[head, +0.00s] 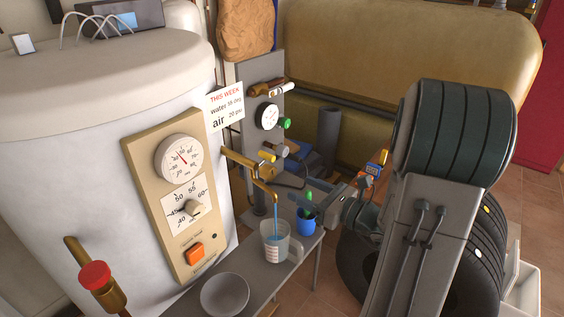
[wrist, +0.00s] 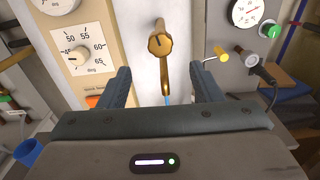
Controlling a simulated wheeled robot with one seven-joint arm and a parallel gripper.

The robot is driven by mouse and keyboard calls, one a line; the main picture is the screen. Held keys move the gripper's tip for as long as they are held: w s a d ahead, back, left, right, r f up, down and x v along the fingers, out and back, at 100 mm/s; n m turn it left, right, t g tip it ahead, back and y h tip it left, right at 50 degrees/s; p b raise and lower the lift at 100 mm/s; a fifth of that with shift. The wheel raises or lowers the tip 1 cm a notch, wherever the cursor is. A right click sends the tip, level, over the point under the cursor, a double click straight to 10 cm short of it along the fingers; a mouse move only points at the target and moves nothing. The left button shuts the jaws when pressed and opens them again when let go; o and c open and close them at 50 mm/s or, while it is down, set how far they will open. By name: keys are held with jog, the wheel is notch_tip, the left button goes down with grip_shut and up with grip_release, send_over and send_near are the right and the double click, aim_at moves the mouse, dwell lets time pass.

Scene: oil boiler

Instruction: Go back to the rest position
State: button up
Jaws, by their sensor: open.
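My gripper (wrist: 160,70) is open, with its two dark fingers apart and nothing held between them. In the wrist view the brass tap (wrist: 160,42) shows beyond and between the fingers; I cannot tell any contact. In the head view my gripper (head: 318,190) is right of the tap (head: 262,178), partly hidden by its own wrist and arm. A blue stream of water (head: 275,217) runs from the tap into the clear measuring jug (head: 275,243) on the bench. The stream also shows in the wrist view.
The white boiler (head: 80,130) carries a panel with a gauge (head: 180,158), a dial and an orange switch (head: 194,255). A grey bowl (head: 225,294) and a blue cup (head: 306,224) stand on the narrow bench by the jug. A red-capped valve (head: 95,275) is at lower left.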

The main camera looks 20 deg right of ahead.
jog(key=shift+a, duration=0.1)
jog(key=s+a+f+n+g, duration=0.2)
jog(key=s+a+n+g, duration=1.15)
jog(key=n, duration=0.25)
jog(key=s+d+r+n+t+h, duration=0.2)
jog(key=s+d+n+h, duration=0.2)
jog(key=n+h, duration=0.6)
jog(key=d+n, duration=0.2)
jog(key=n, duration=0.1)
jog(key=shift+s+d+r+h, duration=0.15)
jog(key=shift+r+h, duration=0.05)
jog(key=shift+h, duration=0.1)
